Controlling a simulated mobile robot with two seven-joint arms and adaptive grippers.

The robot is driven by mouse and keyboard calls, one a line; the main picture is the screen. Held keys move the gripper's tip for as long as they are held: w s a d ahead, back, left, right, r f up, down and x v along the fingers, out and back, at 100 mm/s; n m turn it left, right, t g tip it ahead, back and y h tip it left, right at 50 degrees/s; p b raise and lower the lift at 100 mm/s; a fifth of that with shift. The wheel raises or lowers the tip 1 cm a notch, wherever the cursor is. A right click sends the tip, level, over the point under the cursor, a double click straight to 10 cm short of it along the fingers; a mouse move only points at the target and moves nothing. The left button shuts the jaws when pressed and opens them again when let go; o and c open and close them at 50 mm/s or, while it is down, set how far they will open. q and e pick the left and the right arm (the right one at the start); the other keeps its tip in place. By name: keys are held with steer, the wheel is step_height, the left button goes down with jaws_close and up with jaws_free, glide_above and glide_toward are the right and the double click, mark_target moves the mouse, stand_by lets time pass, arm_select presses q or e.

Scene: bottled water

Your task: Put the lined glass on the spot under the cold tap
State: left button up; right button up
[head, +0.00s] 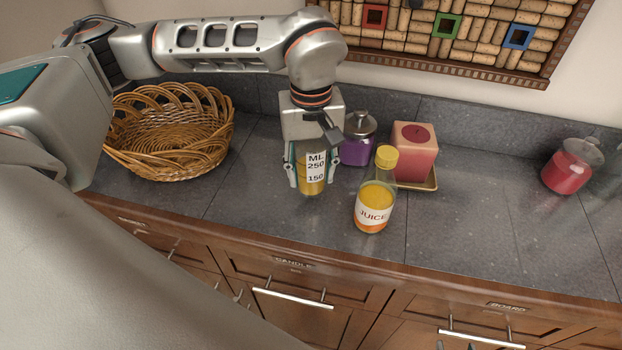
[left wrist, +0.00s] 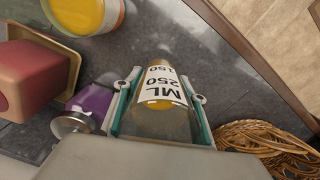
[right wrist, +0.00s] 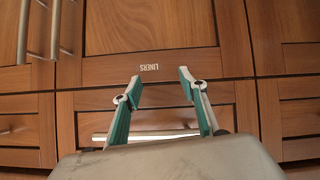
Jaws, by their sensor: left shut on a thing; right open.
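The lined glass (head: 313,180) has a white label reading "ML 250 150" and yellow liquid in its lower part. It is upright; I cannot tell whether its base touches the counter. My left gripper (head: 311,184) comes down from above and is shut on its sides. In the left wrist view the glass (left wrist: 164,90) sits between both fingers, label showing. My right gripper (right wrist: 158,88) is open and empty, facing wooden cabinet fronts in the right wrist view. The cold tap and the spot under it are not in view.
A juice bottle (head: 374,205) stands close right of the glass. Behind are a purple jar (head: 357,145) and a pink candle (head: 414,155) on a tray. A wicker basket (head: 172,140) is to the left, a red jar (head: 571,168) far right. The counter (head: 480,220) between is clear.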

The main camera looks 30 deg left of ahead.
mark_target(311, 182)
arm_select(q)
steer(key=shift+f, duration=1.45)
steer(key=shift+f, duration=0.15)
steer(key=o, duration=1.4)
steer(key=shift+c, duration=0.2)
